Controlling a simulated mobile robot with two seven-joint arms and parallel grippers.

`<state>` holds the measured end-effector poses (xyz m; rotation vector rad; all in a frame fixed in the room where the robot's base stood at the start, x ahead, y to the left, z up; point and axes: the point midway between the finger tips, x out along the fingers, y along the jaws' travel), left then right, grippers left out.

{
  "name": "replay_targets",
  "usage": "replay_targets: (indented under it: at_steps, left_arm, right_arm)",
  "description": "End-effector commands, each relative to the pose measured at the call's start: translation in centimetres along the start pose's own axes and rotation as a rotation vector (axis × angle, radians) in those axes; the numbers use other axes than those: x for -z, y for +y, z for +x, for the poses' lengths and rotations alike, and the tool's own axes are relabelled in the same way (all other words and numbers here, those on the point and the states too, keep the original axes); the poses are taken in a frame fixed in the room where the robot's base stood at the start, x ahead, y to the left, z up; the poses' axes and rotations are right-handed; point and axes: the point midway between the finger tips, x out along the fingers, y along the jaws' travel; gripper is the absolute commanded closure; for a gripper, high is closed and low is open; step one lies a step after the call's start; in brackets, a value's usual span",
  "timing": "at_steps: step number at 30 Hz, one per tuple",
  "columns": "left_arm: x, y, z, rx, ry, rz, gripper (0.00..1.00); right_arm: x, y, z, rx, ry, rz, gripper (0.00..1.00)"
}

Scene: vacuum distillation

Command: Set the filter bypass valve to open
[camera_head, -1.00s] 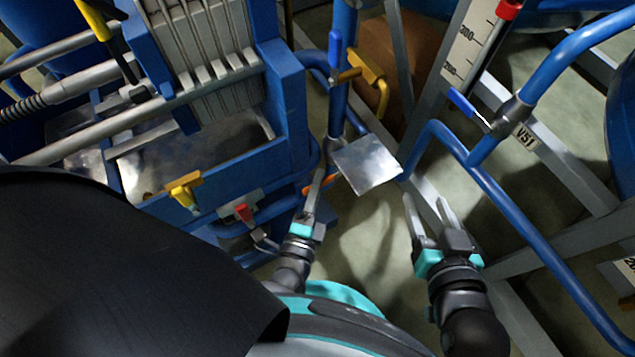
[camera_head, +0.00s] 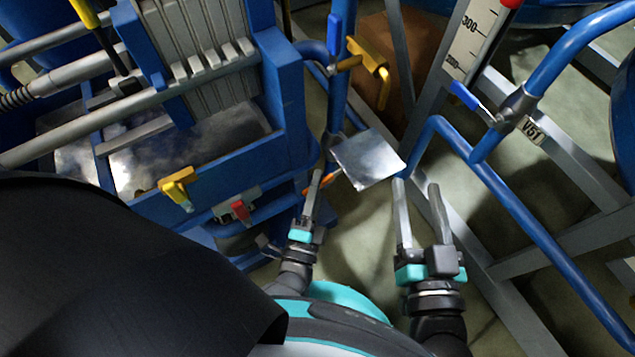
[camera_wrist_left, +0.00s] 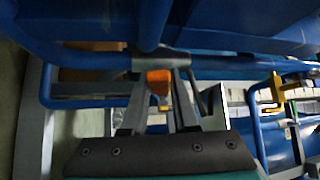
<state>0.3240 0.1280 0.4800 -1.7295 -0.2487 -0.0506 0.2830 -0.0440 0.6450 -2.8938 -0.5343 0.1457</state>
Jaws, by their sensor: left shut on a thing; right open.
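An orange handle (camera_head: 327,183) shows beside a square metal plate (camera_head: 368,158) on the blue pipe. No label on it can be read, so I cannot tell if it is the filter bypass valve. My left gripper (camera_head: 316,180) is at this handle, its fingers shut on it. In the left wrist view the orange handle (camera_wrist_left: 158,78) shows between the finger tips (camera_wrist_left: 158,95), and the grip partly hides it. My right gripper (camera_head: 417,190) is open and empty, to the right of and below the plate.
A yellow handle (camera_head: 372,68) and a blue lever (camera_head: 334,35) are on the pipe above. A blue lever labelled V51 (camera_head: 472,102) is at right. Yellow (camera_head: 177,186) and red (camera_head: 239,209) handles are on the left machine. Bare floor (camera_head: 362,232) lies between my grippers.

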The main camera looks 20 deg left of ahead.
Motion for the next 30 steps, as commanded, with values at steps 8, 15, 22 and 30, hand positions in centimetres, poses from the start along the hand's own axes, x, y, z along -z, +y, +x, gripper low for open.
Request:
replay_targets:
  at_steps: [8,15,22,30]
  left_arm:
    - [-0.16,-0.05,0.14,0.001,-0.001,0.002,0.59]
    - [-0.05,-0.02,0.05,0.000,0.000,0.001,0.43]
    - [-0.02,-0.01,0.01,-0.001,0.001,0.001,0.43]
    - [-0.01,-0.05,-0.01,-0.003,0.001,0.004,0.43]
  right_arm:
    - [-0.04,0.00,0.00,0.000,-0.002,0.000,0.43]
    - [-0.05,0.00,0.00,0.000,-0.002,0.000,0.43]
    - [-0.06,0.01,0.00,0.000,-0.003,0.000,0.43]
    - [0.09,0.01,-0.03,0.000,0.000,0.000,0.43]
